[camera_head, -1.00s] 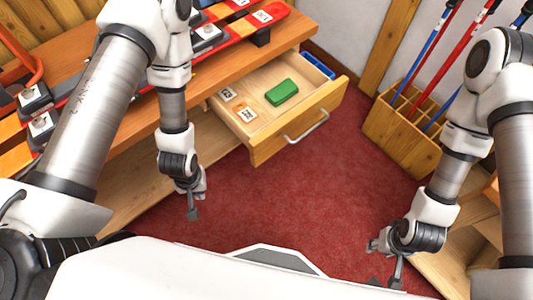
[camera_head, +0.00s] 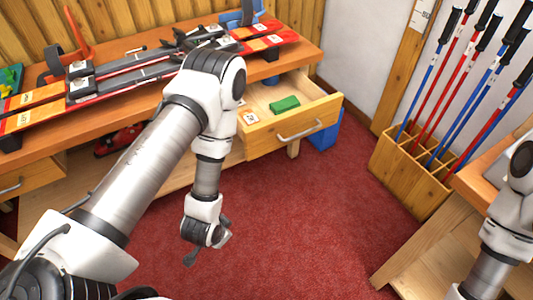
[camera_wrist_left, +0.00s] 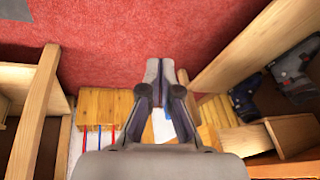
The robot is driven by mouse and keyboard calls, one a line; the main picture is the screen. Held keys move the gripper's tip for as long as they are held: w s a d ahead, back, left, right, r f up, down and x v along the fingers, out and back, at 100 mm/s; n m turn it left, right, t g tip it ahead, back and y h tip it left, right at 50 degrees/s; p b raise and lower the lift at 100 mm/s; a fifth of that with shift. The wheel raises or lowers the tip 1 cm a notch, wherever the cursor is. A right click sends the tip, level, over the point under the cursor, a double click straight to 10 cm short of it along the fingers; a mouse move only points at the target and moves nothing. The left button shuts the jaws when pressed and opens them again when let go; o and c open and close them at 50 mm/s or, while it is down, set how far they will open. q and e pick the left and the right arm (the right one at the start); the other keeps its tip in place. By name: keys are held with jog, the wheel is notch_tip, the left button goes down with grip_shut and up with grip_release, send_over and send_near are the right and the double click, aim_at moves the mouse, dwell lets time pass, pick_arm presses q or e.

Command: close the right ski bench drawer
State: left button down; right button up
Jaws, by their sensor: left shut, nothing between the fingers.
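The right ski bench drawer (camera_head: 268,140) is pulled out from under the right end of the bench (camera_head: 110,118). Inside lie a green block (camera_head: 285,104) and a small printed card (camera_head: 249,118); my left arm hides the drawer's left part. My left gripper (camera_head: 192,256) is shut and empty, over the red carpet, in front of and below the drawer, apart from it. Its closed fingers show in the left wrist view (camera_wrist_left: 164,80). My right forearm shows at the right edge; its gripper is out of view.
Skis (camera_head: 50,102) lie on the bench top. A blue bin (camera_head: 325,130) stands on the floor behind the drawer. A wooden rack with ski poles (camera_head: 405,170) and a wooden table (camera_head: 430,225) are at right. Red carpet (camera_head: 310,220) between is free.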

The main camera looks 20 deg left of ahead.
pick_arm(q)
jog(key=w+r+m+t+p, duration=0.3)
jog(key=w+m+t, duration=0.2)
jog(key=w, duration=0.6)
jog(key=m+t+y+p, duration=0.1)
jog(key=m+t+p, duration=0.65)
jog(key=p, duration=0.35)
send_near(260, 130)
jog(key=s+d, duration=0.2)
jog(key=s+d+t+p, duration=0.1)
jog(key=s+d+p, duration=0.1)
jog(key=s+p, duration=0.2)
jog(key=shift+y, duration=0.3)
jog(key=w+a+b, duration=0.1)
jog(key=w+b, duration=0.2)
jog(key=b, duration=0.3)
jog(key=w+a+b, duration=0.1)
jog(key=w+b, duration=0.3)
jog(key=b, duration=0.1)
jog(key=w+a+f+b, duration=0.1)
jog(key=w+b, duration=0.3)
jog(key=b, duration=0.2)
jog(key=shift+w+a+b, duration=0.1)
jog(key=shift+a+b, duration=0.2)
jog(key=shift+a, duration=0.1)
jog(key=shift+w+a+f, duration=0.1)
jog(key=shift+w+a, duration=0.3)
